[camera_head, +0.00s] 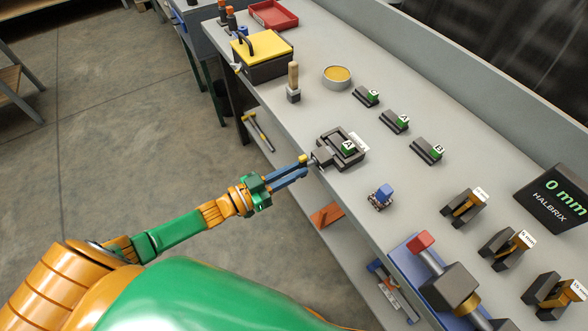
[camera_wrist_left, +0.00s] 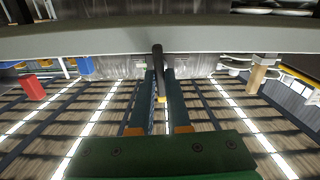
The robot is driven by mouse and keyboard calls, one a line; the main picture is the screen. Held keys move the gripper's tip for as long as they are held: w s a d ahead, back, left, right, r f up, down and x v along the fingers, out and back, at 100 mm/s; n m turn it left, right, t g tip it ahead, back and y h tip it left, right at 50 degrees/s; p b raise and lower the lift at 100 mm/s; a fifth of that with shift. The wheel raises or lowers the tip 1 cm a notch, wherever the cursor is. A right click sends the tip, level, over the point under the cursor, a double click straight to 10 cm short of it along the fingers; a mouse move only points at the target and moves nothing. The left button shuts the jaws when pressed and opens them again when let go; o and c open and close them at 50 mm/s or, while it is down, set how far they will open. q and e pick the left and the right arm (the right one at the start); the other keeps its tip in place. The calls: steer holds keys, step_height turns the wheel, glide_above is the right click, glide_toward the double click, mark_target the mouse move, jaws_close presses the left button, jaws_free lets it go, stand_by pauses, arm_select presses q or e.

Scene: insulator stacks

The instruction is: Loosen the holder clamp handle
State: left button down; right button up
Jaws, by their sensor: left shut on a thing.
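The holder (camera_head: 329,154) is a dark grey clamp at the bench's front edge, with a green piece marked "A" (camera_head: 348,148) in it. Its clamp handle (camera_head: 303,159) has a yellow tip and stands at the holder's front side. My left gripper (camera_head: 304,170) reaches in from the left, its blue fingers at the handle. In the left wrist view the dark handle bar (camera_wrist_left: 157,62) runs between the two fingers (camera_wrist_left: 161,92), its yellow end low between them. The gripper is shut on the handle. The fingers hide part of it. My right gripper is in neither view.
Several dark blocks (camera_head: 427,151) with labels stand behind and right of the holder. A small blue-topped part (camera_head: 382,197) lies to its right. A wooden-handled tool (camera_head: 293,82), a round tin (camera_head: 337,77) and a yellow-lidded box (camera_head: 262,54) stand farther back. A "0 mm" display (camera_head: 556,198) is at right.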

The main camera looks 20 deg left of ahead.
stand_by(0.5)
arm_select(q)
steer(key=c, duration=0.9)
jaws_free()
steer(key=v, duration=0.7)
